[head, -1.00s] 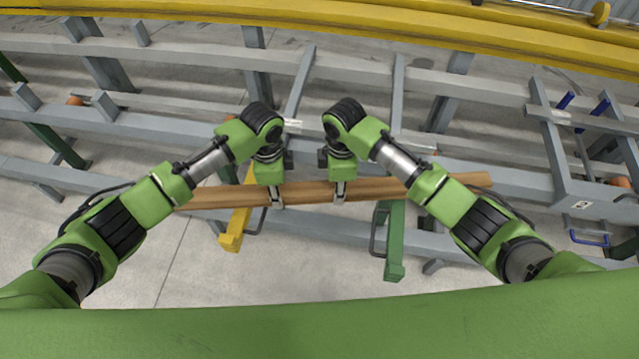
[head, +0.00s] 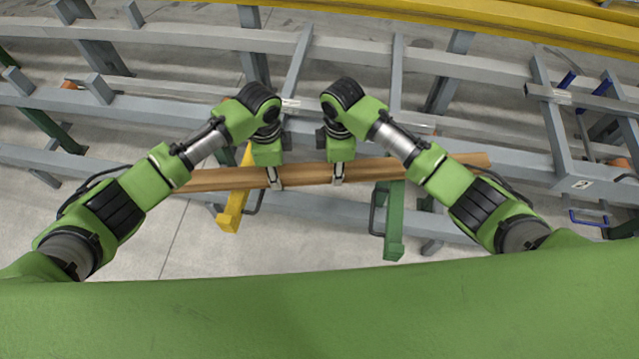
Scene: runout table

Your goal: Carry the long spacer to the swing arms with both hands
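The long spacer (head: 306,174) is a brown wooden bar lying crosswise in the middle of the head view, its right end a little higher in the picture. My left gripper (head: 274,183) is shut on it left of its middle. My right gripper (head: 338,178) is shut on it a little further right. The yellow swing arm (head: 232,208) and the green swing arm (head: 393,230) show below and partly behind the spacer. I cannot tell whether the spacer touches them. My forearms hide parts of the spacer near both ends.
Grey steel beams (head: 110,103) of the runout table run across behind the spacer. A yellow rail (head: 420,22) crosses the top. Blue handles (head: 588,218) sit at the right. Bare concrete floor (head: 310,235) shows between the swing arms.

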